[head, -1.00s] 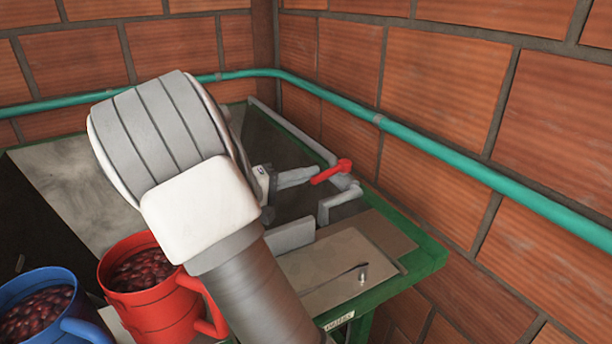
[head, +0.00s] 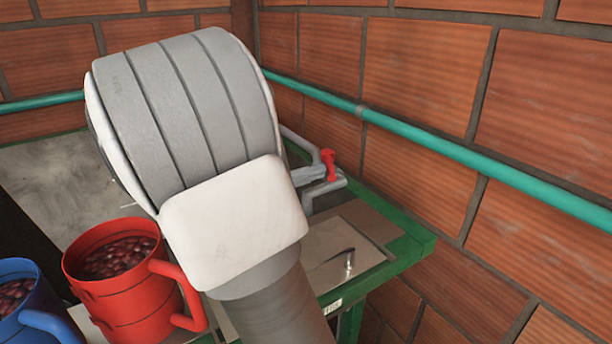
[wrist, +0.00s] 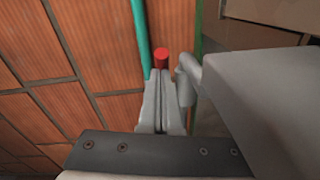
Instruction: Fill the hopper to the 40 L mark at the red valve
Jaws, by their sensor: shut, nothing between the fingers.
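The red valve handle (head: 328,165) sits on a grey pipe at the back right of the green-edged machine, near the brick wall. Its red end (wrist: 161,60) also shows in the wrist view, just beyond my fingertips. My gripper (wrist: 160,78) is shut and empty, its fingers together and very close to the handle; I cannot tell whether they touch. In the head view my arm covers most of the gripper, with what look like its fingers (head: 308,174) just left of the handle. I cannot make out a hopper, a 40 L mark or any water level.
A red jug (head: 120,290) and a blue jug (head: 30,312), both holding dark red cherries, stand at the front left. A teal pipe (head: 440,145) runs along the brick walls. A small metal peg (head: 349,260) stands on the machine's top. A grey sheet (head: 60,180) lies at the left.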

